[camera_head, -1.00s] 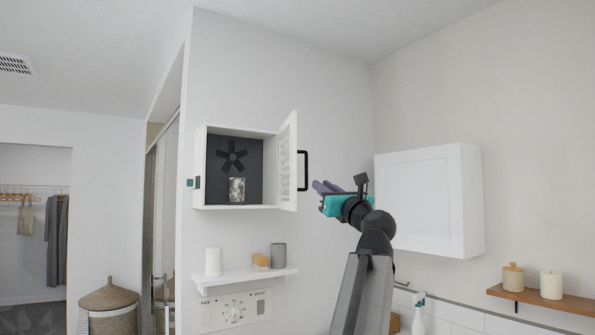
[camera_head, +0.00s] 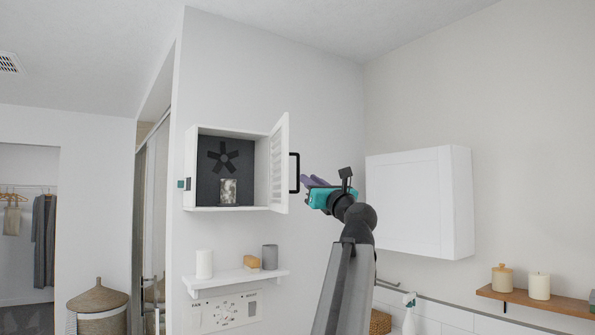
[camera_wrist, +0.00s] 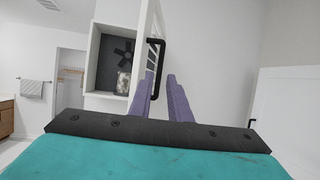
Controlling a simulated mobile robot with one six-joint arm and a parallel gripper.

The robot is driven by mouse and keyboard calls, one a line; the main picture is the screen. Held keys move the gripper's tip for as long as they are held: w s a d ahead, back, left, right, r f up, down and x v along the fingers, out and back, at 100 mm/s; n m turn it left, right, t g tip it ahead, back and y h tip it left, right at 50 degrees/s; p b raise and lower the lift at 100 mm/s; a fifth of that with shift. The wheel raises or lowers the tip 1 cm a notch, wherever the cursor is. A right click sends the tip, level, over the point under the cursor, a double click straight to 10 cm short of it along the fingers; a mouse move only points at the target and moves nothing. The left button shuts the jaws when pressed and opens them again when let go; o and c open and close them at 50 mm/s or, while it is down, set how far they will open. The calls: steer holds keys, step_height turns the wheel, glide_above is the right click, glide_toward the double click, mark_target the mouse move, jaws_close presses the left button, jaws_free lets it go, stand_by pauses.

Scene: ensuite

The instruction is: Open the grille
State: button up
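The grille (camera_head: 280,168) is a white slatted door hinged on the right side of a white wall box. It stands swung well open, out from the wall. Its black bar handle (camera_head: 294,172) is on the outer face; the handle also shows in the wrist view (camera_wrist: 162,68). My gripper (camera_head: 309,181), teal with purple fingers, is just right of the handle. In the wrist view the two fingers of my gripper (camera_wrist: 160,88) are apart, with the handle's lower end appearing in the gap. I cannot tell whether they touch it.
The open box (camera_head: 190,165) holds a dark fan (camera_head: 223,157) and a patterned canister (camera_head: 228,191). A small shelf (camera_head: 235,281) with several items is below. A closed white cabinet (camera_head: 415,203) hangs right of my arm. A wooden shelf (camera_head: 530,301) is lower right.

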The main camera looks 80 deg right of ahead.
mark_target(299, 188)
steer(key=p+x, duration=0.2)
steer(key=x, duration=0.7)
steer(key=shift+w+d+r, duration=0.1)
steer(key=shift+w+d, duration=0.05)
steer(key=shift+d, duration=0.1)
steer(key=shift+c, duration=0.3)
jaws_close()
steer(key=shift+d+r, duration=0.1)
steer(key=shift+d, duration=0.05)
